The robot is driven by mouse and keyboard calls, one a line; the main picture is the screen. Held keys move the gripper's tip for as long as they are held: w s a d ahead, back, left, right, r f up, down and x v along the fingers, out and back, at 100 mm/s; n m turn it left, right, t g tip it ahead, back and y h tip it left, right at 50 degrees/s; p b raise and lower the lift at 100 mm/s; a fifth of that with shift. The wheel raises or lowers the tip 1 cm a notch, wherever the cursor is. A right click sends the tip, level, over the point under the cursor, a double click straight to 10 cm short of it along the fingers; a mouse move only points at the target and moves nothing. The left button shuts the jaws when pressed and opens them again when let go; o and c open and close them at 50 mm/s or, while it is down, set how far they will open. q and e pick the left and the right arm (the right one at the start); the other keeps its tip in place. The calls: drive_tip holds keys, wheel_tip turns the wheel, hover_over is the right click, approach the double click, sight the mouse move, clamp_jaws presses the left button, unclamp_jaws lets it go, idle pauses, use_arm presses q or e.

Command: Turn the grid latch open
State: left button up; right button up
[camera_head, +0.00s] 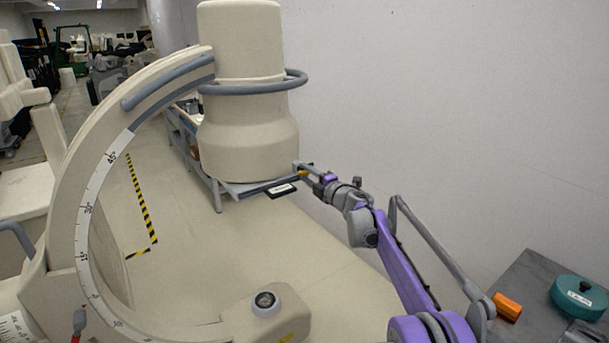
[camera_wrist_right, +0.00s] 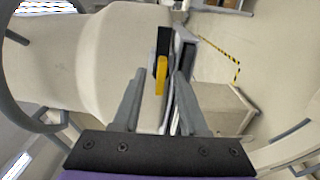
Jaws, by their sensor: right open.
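The yellow latch (camera_wrist_right: 161,76) is a small upright bar in the right wrist view, at the edge of the flat grid plate under the cream detector drum (camera_head: 247,140). In the head view the grid plate (camera_head: 245,187) shows as a thin grey slab with a black, white-labelled piece (camera_head: 282,190) at its near edge. My right gripper (camera_head: 304,170) is at the right end of this plate. It is open, with a finger on either side of the latch in the right wrist view (camera_wrist_right: 159,88). Contact with the latch cannot be told. My left gripper is not in view.
A large cream C-arm (camera_head: 67,210) with an angle scale curves at the left, and a grey ring handle (camera_head: 253,88) surrounds the drum. A cream lower unit (camera_head: 265,315) stands below. A dark table (camera_head: 530,285) with a teal round object (camera_head: 578,297) and an orange block (camera_head: 507,307) is at right.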

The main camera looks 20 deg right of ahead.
use_arm(q)
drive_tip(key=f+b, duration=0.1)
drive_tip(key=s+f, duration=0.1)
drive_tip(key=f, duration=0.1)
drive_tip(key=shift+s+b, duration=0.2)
drive_tip(key=shift+b, duration=0.2)
use_arm(e)
drive_tip(key=v, duration=0.9)
drive_tip(key=shift+s, duration=0.2)
drive_tip(key=shift+r, duration=0.1)
